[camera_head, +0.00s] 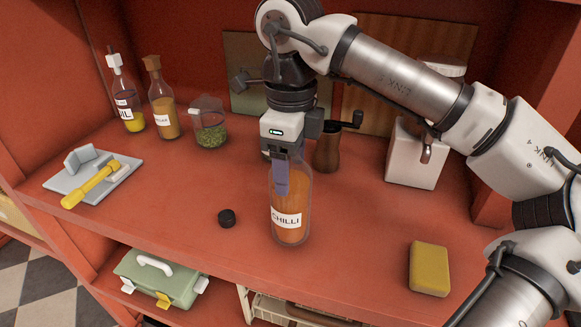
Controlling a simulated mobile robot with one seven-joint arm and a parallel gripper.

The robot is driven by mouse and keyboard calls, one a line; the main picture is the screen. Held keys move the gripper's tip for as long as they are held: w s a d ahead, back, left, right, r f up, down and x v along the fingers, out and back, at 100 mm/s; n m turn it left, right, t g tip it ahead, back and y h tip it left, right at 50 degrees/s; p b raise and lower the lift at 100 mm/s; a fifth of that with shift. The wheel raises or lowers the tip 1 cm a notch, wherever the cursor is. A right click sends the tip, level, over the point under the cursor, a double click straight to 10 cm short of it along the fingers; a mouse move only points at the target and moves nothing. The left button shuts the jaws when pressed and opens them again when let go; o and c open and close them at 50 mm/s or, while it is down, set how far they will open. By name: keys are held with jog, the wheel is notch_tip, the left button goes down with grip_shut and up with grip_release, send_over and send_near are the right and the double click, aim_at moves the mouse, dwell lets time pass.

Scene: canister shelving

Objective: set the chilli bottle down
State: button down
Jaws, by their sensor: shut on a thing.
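The chilli bottle (291,221) is clear, filled with something orange, and carries a white label reading "CHILLI". It is upright near the middle of the red counter (350,265). My gripper (282,177) comes from above and is shut on the bottle's upper part, which the gripper partly hides. The bottle's base appears at or very close to the counter top; I cannot tell if it touches.
An oil bottle (128,108), an amber bottle (162,105) and a green-filled jar (210,130) stand back left. A grey board (75,187) lies left. A grinder (328,150) stands behind; a yellow sponge (429,268) lies right.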

jog(key=shift+f, duration=0.8)
jog(key=shift+f, duration=0.15)
jog(key=shift+c, duration=1.5)
grip_release()
notch_tip(320, 180, up, 12)
jog(key=shift+r+b, duration=0.25)
jog(key=shift+b, duration=0.05)
